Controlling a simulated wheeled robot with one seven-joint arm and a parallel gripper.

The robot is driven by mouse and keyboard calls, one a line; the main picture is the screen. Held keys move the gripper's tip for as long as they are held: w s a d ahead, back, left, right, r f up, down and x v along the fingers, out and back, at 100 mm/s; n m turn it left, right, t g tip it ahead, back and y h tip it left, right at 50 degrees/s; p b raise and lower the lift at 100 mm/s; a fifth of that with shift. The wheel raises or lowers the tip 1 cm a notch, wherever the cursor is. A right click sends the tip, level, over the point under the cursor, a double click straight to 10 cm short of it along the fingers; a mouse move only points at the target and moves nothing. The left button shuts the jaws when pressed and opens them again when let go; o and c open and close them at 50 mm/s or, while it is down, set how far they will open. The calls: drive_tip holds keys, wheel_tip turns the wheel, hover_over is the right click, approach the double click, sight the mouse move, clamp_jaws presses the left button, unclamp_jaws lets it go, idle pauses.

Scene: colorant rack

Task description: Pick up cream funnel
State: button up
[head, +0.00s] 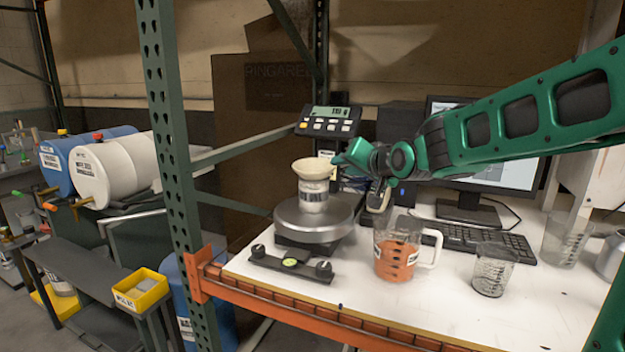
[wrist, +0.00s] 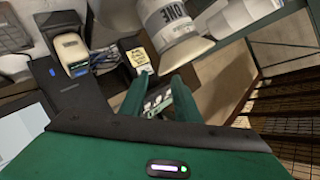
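The cream funnel (head: 314,168) sits wide end up on a labelled container (head: 313,196), which stands on the round grey scale (head: 312,222). My gripper (head: 345,160) shows just right of the funnel rim in the head view; I cannot tell the gap in depth. In the wrist view my two green fingers (wrist: 160,94) are apart with nothing held, and the scale's display lies beyond them. A pale labelled vessel (wrist: 172,22) with a flared edge is above the fingers there; I cannot tell which part is the funnel.
An orange-filled measuring jug (head: 397,257) and a clear cup (head: 492,270) stand on the white bench. A level-like black tool (head: 290,262) lies before the scale. The scale display (head: 328,122) rises behind. A green rack post (head: 172,130) stands left. A keyboard (head: 470,239) and monitor are right.

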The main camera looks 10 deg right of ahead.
sight(311, 169)
drive_tip(key=shift+a+x, duration=0.15)
drive_tip(key=shift+x, duration=1.4)
drive_tip(key=shift+a+x, duration=0.1)
drive_tip(key=shift+x, duration=1.45)
